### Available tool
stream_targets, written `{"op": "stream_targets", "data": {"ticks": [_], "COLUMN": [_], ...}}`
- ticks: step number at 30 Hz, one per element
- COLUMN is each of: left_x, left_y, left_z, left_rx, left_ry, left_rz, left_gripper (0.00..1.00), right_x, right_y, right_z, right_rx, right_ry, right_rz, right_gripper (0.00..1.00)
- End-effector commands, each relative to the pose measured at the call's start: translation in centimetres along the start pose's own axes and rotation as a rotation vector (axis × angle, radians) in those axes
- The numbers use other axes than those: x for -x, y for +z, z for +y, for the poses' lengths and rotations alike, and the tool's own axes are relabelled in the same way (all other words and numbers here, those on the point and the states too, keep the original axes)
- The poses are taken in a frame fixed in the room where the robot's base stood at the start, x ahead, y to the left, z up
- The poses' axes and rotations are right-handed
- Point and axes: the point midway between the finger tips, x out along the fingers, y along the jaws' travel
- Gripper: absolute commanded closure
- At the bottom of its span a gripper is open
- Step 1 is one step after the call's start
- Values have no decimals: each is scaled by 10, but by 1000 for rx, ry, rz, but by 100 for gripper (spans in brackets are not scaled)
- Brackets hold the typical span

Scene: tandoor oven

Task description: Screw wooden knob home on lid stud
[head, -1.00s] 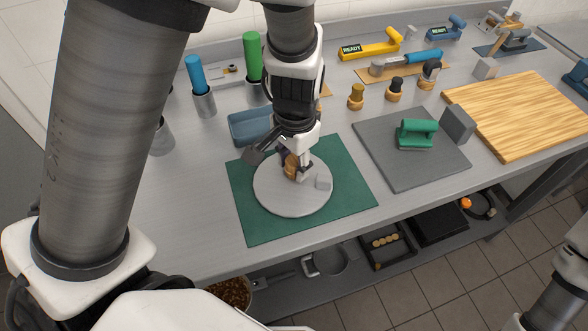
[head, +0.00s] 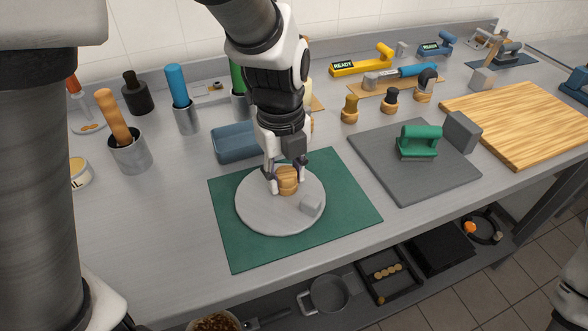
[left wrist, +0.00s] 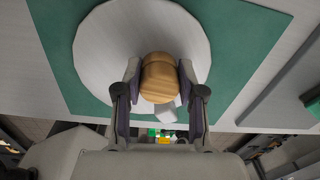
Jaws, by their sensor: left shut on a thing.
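The round grey lid (head: 262,214) lies on a green mat (head: 348,212) on the metal bench. The wooden knob (head: 287,181) stands at about the middle of the lid, and the stud under it is hidden. My left gripper (head: 286,176) comes down from above with its fingers on both sides of the knob. In the left wrist view the knob (left wrist: 159,78) sits between the two finger pads over the lid (left wrist: 105,50). I cannot tell whether a gap is left under the knob. A small grey block (head: 311,205) is on the lid beside the knob. My right gripper is not in view.
A blue tray (head: 236,144) stands close behind the lid. A grey board (head: 380,172) with a green-handled tool (head: 418,140) lies to the right, then a wooden board (head: 515,120). Metal cups with handled tools stand at left. The front bench strip is clear.

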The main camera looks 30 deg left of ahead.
Motion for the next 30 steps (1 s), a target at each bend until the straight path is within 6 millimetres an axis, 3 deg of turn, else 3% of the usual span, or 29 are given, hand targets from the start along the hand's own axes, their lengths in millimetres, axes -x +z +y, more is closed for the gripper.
{"op": "stream_targets", "data": {"ticks": [6,7,9,25,30], "left_x": [1,1,1,1,29], "left_y": [0,0,0,0,0], "left_z": [0,0,0,0,-1], "left_rx": [-32,-31,-31,-29,-28], "left_ry": [1,1,1,1,0], "left_rz": [2,2,2,2,2], "left_gripper": [97,57,33,36,36], "right_x": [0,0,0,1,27], "right_y": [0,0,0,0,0], "right_z": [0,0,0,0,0], "right_rx": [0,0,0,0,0], "right_ry": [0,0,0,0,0], "right_rz": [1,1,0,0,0], "right_gripper": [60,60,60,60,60]}}
